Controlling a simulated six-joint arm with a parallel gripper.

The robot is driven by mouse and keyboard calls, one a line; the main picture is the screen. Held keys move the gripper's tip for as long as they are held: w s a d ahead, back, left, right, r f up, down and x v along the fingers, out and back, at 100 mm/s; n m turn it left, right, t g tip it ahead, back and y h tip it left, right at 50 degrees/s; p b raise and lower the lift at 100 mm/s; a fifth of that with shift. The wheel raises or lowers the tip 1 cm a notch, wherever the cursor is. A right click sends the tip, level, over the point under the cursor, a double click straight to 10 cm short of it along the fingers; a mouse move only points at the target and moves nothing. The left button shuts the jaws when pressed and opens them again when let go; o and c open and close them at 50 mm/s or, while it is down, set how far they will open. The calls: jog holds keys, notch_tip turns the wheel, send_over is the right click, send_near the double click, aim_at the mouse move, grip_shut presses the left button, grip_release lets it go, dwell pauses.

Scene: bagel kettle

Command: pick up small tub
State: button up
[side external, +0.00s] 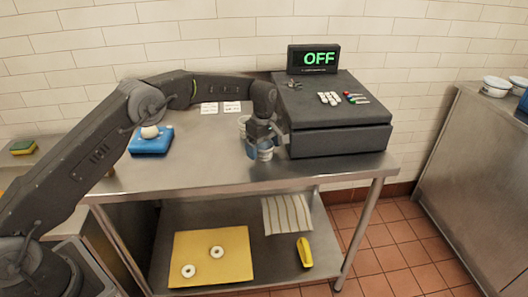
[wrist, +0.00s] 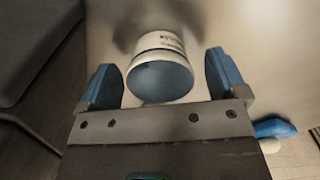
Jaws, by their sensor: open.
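A small white tub (side external: 265,154) stands on the steel table beside the dark register-like box, partly hidden by my gripper (side external: 267,146). In the wrist view the tub (wrist: 160,75) shows a white rim, a blue inside and some print on its side. My gripper (wrist: 164,78) is open, with one blue-padded finger on each side of the tub and visible gaps to it. I cannot tell how far down the fingers reach. A second pale tub (side external: 244,122) shows just behind my wrist, partly covered by it.
The dark box (side external: 335,120) with a display reading OFF (side external: 318,58) stands close on the right. A blue block (side external: 151,143) with a pale round thing on top is to the left. The lower shelf holds a yellow board (side external: 210,258) with two bagels. The table's front is clear.

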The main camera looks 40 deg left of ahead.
jog(key=c, duration=1)
